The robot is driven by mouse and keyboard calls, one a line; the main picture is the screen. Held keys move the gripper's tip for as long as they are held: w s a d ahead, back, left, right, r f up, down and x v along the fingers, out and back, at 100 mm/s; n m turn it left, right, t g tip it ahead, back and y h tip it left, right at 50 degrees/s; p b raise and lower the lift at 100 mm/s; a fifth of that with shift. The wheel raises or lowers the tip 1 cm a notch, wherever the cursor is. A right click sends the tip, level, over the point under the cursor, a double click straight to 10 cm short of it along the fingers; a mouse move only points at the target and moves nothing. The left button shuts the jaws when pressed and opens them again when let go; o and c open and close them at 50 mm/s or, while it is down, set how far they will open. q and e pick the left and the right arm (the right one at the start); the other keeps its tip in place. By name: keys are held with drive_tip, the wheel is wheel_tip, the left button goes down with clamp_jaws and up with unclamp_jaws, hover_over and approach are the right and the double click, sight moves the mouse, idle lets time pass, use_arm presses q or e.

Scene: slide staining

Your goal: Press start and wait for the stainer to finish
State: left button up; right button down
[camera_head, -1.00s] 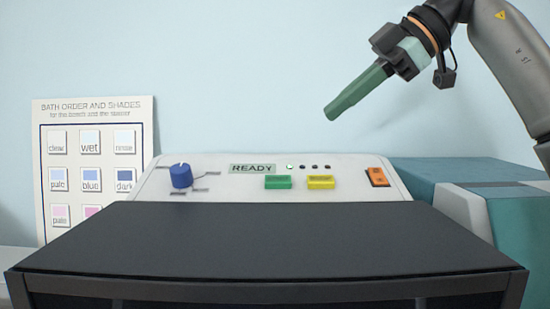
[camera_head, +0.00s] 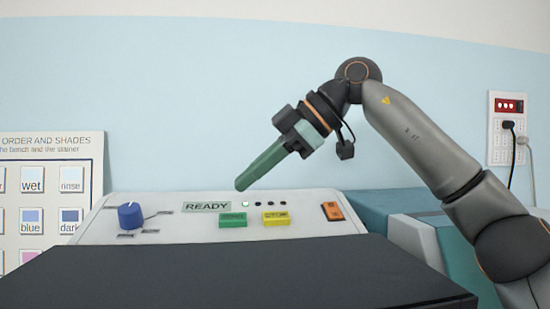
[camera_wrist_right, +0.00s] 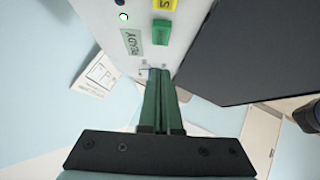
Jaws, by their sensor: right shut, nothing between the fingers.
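The stainer's pale control panel (camera_head: 290,228) stands behind its dark flat lid (camera_head: 230,275). The panel has a READY display (camera_head: 207,206), a green button (camera_head: 233,220), a yellow button (camera_head: 276,218), an orange switch (camera_head: 332,211) and a blue knob (camera_head: 130,215). One indicator lamp beside the display is lit. My right gripper (camera_head: 241,185) has green fingers shut with nothing between them. Its tips are above the panel near the display, apart from the green button. In the right wrist view, the fingers (camera_wrist_right: 158,75) point towards the panel, with the green button (camera_wrist_right: 161,32) beyond. My left gripper is out of view.
A shade chart (camera_head: 50,185) leans at the left against the wall. A teal and white device (camera_head: 400,205) stands right of the panel, below my right arm. A wall socket with plugs (camera_head: 507,130) is at the far right.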

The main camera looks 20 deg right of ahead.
sight(226, 218)
drive_tip(key=shift+w+a+f, duration=0.1)
drive_tip(key=shift+w+f, duration=0.25)
drive_tip(key=shift+f, duration=0.45)
drive_tip(key=shift+w+a+f, duration=0.1)
drive_tip(key=shift+w+f, duration=0.25)
drive_tip(key=shift+f, duration=0.4)
drive_tip(key=shift+w+a+f, duration=0.1)
drive_tip(key=shift+w+f, duration=0.25)
drive_tip(key=shift+f, duration=0.45)
drive_tip(key=shift+d, duration=0.1)
